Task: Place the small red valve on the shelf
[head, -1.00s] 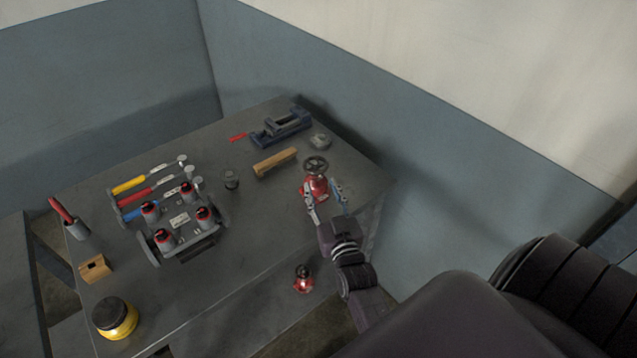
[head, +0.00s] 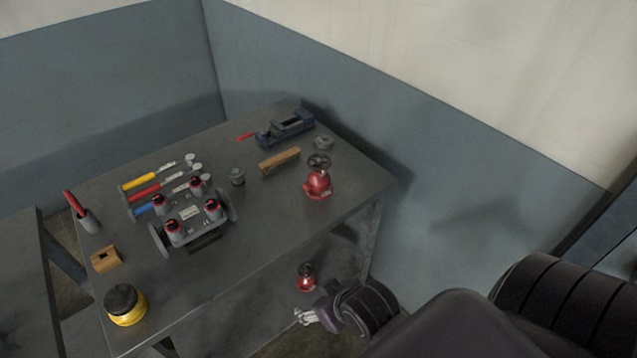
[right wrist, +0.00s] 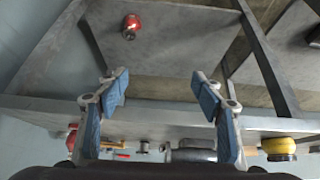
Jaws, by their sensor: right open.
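The small red valve (head: 306,278) with a dark top stands upright on the lower shelf (head: 262,308) under the table. It also shows in the right wrist view (right wrist: 131,25), apart from my fingers. My right gripper (head: 303,316) is in front of the lower shelf, just below the small valve in the head view. In the right wrist view its blue-padded fingers (right wrist: 162,92) are spread wide with nothing between them. My left gripper is not in view.
The tabletop (head: 262,215) holds a caddy (head: 207,226) with several red-topped items, a blue vise (head: 285,130), a wooden block (head: 279,162) and a yellow jar (head: 125,307). Table legs (head: 367,240) frame the shelf. A wall (head: 450,190) stands behind.

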